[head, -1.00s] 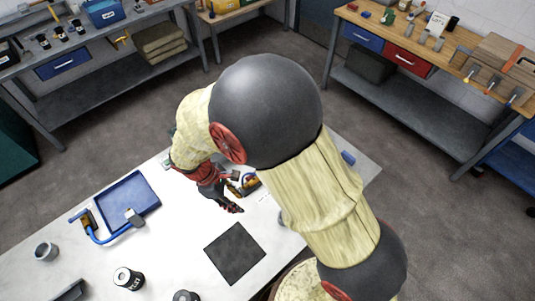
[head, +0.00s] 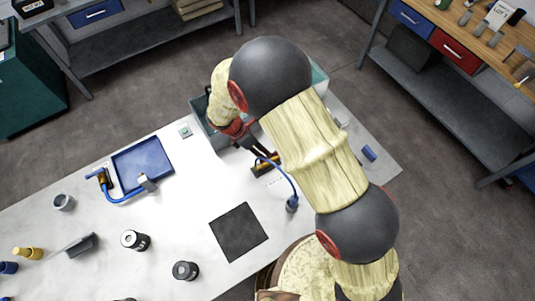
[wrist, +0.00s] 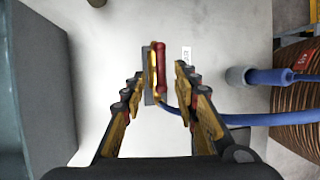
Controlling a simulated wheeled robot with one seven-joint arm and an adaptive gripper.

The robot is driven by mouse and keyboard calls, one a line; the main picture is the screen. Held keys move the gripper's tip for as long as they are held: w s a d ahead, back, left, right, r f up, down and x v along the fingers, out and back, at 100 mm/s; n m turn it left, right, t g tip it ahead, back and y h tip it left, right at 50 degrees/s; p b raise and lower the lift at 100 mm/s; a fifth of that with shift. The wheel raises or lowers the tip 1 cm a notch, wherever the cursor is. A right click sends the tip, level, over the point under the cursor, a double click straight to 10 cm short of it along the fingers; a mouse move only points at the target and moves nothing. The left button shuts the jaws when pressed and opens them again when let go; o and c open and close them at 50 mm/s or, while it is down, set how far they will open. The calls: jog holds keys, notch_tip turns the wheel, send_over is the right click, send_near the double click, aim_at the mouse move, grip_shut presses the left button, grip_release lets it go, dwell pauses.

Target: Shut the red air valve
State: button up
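The air valve shows in the wrist view as a red handle (wrist: 161,68) beside a brassy body (wrist: 150,72) on a grey plate. The handle points up and down in that picture, lined up with the body. In the head view the valve (head: 265,165) is a small orange and dark block on the white table, partly hidden by my gripper. My gripper (head: 262,151) points down over it. In the wrist view its fingers (wrist: 156,78) are apart, one on each side of the valve. I see no contact.
A blue hose (head: 284,171) runs from the valve to a grey connector (head: 292,204). A teal bin (head: 203,123) stands close behind my gripper. A blue tray (head: 142,162), another hose fitting (head: 103,180) and a black mat (head: 239,232) lie on the table.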

jog(key=shift+x, duration=2.45)
jog(key=c, duration=0.4)
jog(key=c, duration=0.3)
grip_shut()
